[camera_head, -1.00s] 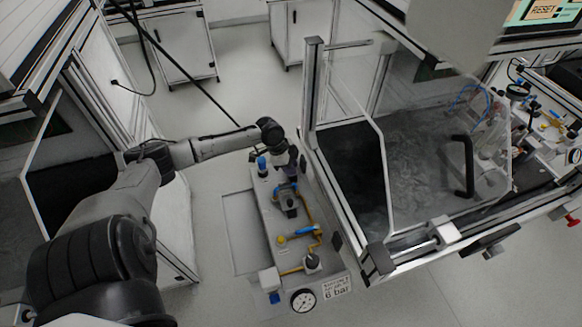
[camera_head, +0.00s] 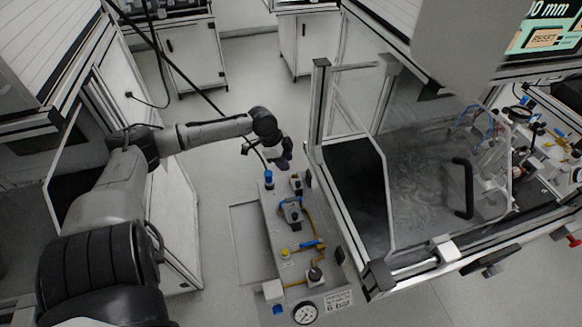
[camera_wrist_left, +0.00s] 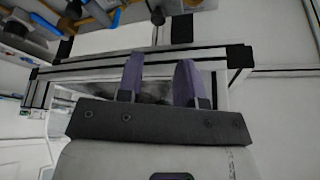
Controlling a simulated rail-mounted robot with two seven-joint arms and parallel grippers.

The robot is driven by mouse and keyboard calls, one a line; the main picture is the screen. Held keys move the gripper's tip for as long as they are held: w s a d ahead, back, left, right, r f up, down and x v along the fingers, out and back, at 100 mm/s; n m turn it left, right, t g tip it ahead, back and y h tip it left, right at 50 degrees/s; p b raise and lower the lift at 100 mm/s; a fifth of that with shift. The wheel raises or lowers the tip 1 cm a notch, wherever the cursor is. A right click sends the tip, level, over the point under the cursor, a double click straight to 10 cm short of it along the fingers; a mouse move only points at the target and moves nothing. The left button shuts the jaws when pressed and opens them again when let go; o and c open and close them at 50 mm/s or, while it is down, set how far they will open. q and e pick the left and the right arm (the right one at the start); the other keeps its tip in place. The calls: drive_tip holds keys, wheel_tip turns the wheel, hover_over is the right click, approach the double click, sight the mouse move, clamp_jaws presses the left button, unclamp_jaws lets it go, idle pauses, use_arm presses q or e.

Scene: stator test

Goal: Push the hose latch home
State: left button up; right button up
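The grey pneumatic unit (camera_head: 282,262) stands in the middle of the head view. It carries a blue-topped fitting (camera_head: 268,178) at its far end, and a thin dark hose curves down towards that fitting. A small dark fitting (camera_head: 296,183) sits beside it; I cannot tell which part is the hose latch. My right gripper is not in view.
The unit also bears yellow pipes, a blue valve handle (camera_head: 312,245) and a round gauge (camera_head: 305,313). A framed clear-walled enclosure (camera_head: 425,190) stands close on the right. White cabinets (camera_head: 190,55) stand behind. Free floor lies beyond the unit.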

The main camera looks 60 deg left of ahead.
use_arm(q)
drive_tip(key=shift+p+v, duration=0.55)
drive_tip(key=shift+v, duration=1.35)
